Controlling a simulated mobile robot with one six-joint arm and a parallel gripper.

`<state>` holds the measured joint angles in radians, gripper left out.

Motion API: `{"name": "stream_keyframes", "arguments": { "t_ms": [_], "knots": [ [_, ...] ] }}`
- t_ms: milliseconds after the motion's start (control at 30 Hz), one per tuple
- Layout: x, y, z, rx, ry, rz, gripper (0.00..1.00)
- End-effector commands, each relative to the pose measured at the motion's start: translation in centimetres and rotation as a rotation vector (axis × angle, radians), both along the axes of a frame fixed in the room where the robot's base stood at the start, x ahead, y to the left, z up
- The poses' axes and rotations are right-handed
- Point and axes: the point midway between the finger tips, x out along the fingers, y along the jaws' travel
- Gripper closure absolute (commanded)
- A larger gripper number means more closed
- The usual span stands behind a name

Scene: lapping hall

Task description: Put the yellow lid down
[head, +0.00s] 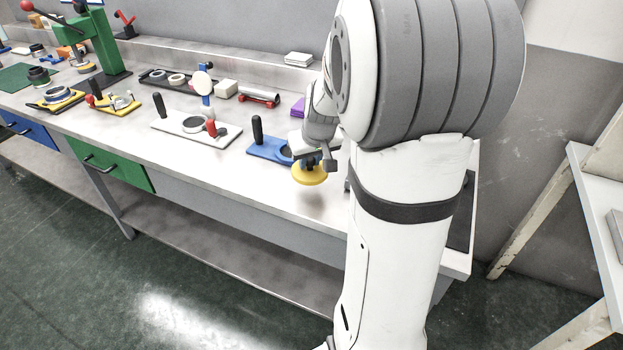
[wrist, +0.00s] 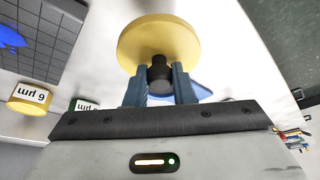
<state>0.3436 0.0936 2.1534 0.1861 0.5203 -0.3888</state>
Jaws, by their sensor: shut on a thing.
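The yellow lid (wrist: 160,35) is a round disc with a black knob (wrist: 158,68). My gripper (wrist: 159,85) is shut on the knob, with one blue-grey finger on each side. In the head view the yellow lid (head: 310,174) hangs below my gripper (head: 312,160), over the front part of the bench and close to its front edge. A faint shadow lies on the bench below it, and the lid looks a little above the surface. My arm hides the bench to its right.
A blue fixture (head: 264,147) with a black handle stands just left of the lid. A grey plate fixture (head: 190,126) is farther left. In the wrist view a yellow labelled piece (wrist: 30,98) and a dark gridded plate (wrist: 45,40) lie at left. The bench (head: 250,180) front strip is clear.

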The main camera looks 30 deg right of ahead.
Motion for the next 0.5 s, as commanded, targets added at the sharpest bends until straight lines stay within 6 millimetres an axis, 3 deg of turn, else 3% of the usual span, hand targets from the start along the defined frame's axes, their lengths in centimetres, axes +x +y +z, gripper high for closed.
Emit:
{"name": "stream_keyframes", "arguments": {
  "t_ms": [33, 500],
  "knots": [
    [-0.1, -0.2, -1.0, 0.001, 0.004, -0.005, 1.00],
    [-0.3, -0.8, -5.8, 0.001, 0.001, -0.017, 1.00]
  ]
}}
